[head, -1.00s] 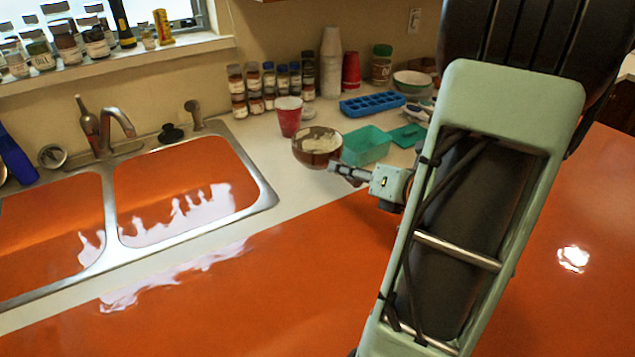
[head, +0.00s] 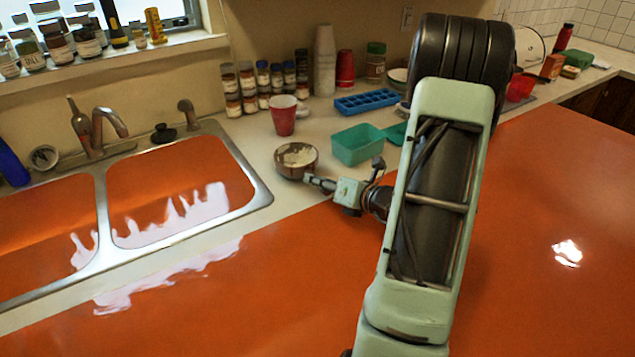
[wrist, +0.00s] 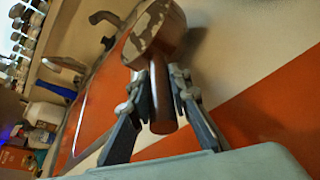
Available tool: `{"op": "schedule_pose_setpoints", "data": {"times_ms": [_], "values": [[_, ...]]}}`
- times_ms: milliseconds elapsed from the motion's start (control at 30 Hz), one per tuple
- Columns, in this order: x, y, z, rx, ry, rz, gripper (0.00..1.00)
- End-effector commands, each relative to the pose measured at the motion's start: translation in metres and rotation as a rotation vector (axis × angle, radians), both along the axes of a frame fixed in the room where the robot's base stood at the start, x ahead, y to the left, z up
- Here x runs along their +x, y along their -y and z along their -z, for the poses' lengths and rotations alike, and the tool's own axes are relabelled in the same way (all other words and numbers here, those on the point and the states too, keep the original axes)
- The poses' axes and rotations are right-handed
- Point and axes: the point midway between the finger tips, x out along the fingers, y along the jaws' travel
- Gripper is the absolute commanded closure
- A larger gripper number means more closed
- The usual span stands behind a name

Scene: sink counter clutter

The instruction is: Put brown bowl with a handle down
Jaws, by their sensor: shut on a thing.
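The brown bowl (head: 297,173) is rounded, with pale patches inside, and is over the light counter strip just right of the sink. Its handle (wrist: 160,100) points toward me in the wrist view, between the two fingers. My gripper (head: 318,183) is shut on this handle. The bowl body (wrist: 170,40) also shows beyond the fingertips in the wrist view. The bowl is low over the counter, but I cannot tell whether its base touches. The gripper's fingers (wrist: 160,90) flank the handle on both sides.
A red cup (head: 283,117) stands just behind the bowl. A teal container (head: 358,146) is close on its right, with a blue ice tray (head: 366,104) behind. The sink (head: 262,190) lies to the left. Spice jars (head: 262,84) line the wall.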

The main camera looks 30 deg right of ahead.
Motion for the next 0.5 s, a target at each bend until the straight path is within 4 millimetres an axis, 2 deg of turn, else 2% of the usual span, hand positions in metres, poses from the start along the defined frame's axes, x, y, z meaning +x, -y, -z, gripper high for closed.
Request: {"op": "schedule_pose_setpoints", "data": {"times_ms": [467, 500], "values": [[0.0006, 0.0002, 0.0075, -0.002, 0.005, -0.001, 1.00], [0.0000, 0.0002, 0.0077, -0.001, 0.002, -0.001, 0.79]]}}
